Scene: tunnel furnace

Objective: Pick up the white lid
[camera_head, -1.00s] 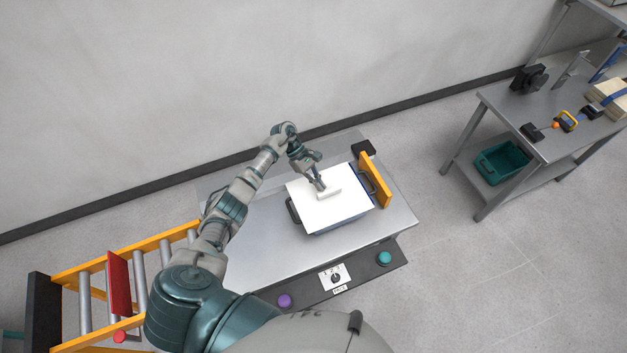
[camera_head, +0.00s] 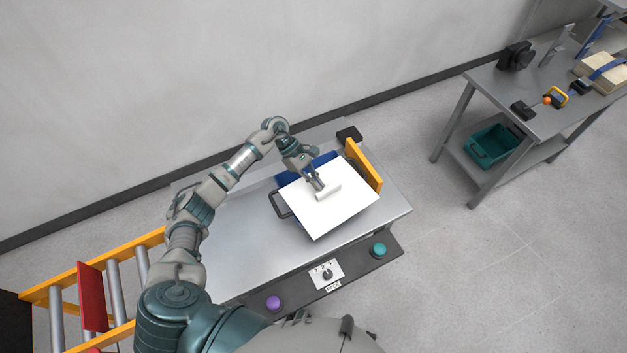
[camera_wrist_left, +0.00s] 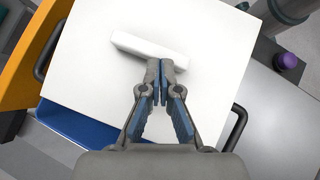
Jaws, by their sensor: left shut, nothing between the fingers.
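The white lid (camera_head: 318,218) is a flat square plate with a white bar handle (camera_head: 331,192). It lies askew on a blue container (camera_head: 290,180), whose blue shows past the lid's back edge. My left gripper (camera_head: 319,187) is over the lid at the left end of the handle. In the wrist view the lid (camera_wrist_left: 85,75) fills most of the picture, and my left gripper (camera_wrist_left: 160,68) is shut and empty with its tips beside the handle (camera_wrist_left: 147,47). Whether the tips touch the handle is unclear. My right gripper is not in view.
The container stands on a metal table (camera_head: 240,255), against a yellow stop (camera_head: 363,165). The table's front panel has a purple button (camera_head: 273,303) and a green button (camera_head: 378,250). A roller conveyor (camera_head: 110,285) is at left. The table's left part is clear.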

